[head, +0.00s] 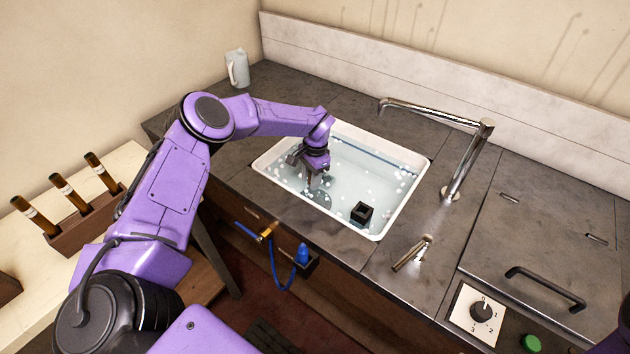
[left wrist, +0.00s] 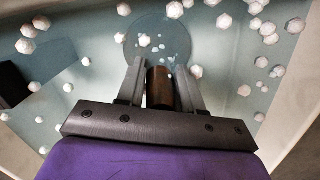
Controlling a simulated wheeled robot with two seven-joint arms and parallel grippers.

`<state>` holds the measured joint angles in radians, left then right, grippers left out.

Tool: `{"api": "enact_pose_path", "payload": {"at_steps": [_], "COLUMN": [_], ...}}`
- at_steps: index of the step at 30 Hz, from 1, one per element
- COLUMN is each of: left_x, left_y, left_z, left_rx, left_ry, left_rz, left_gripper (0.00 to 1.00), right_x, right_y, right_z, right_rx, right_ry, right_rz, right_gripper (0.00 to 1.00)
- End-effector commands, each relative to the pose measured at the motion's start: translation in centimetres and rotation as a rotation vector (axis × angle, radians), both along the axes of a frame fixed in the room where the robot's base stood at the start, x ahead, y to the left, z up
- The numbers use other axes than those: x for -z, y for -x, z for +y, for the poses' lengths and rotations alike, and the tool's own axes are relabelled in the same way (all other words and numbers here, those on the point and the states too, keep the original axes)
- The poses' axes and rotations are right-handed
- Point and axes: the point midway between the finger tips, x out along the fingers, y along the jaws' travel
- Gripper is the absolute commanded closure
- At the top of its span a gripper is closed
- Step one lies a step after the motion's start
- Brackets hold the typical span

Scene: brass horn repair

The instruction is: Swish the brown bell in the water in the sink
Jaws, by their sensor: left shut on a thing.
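My left gripper (head: 313,178) reaches down into the white sink (head: 262,165), which holds water (head: 345,180) with white suds floating on it. In the left wrist view the gripper (left wrist: 160,80) is shut on the brown bell (left wrist: 160,88), whose brown tube end stands between the fingers. A round, pale shape lies beyond the fingertips, in the water; it looks like the bell's wide end under the surface. In the head view the bell is mostly hidden by the gripper. My right gripper does not show.
A black block (head: 361,212) sits in the sink near its front wall. A chrome faucet (head: 465,160) stands right of the sink, with a small metal lever (head: 412,253) in front. A grey mug (head: 237,69) stands at the back left. A blue hose (head: 275,268) hangs at the counter front.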

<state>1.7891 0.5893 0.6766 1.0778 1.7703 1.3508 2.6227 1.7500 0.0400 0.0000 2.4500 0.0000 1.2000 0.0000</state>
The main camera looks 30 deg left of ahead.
Motion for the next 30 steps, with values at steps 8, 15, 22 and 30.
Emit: {"api": "enact_pose_path", "payload": {"at_steps": [8, 15, 22, 30], "left_x": [-0.1, 0.0, 0.0, 0.0], "left_y": [0.0, 0.0, 0.1, 0.2], "left_z": [0.3, -0.2, -1.3, -2.6], "left_rx": [-0.001, 0.001, 0.001, 0.001], "left_ry": [0.000, 0.000, 0.001, 0.001], "left_rz": [0.000, 0.000, -0.001, 0.000], "left_gripper": [1.00, 1.00, 1.00, 1.00], "right_x": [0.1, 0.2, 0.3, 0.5], "right_y": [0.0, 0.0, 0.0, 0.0], "right_z": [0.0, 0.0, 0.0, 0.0], "right_rx": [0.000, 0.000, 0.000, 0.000], "right_ry": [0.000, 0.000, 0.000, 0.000], "right_rz": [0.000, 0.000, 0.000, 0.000], "right_gripper": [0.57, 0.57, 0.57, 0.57]}}
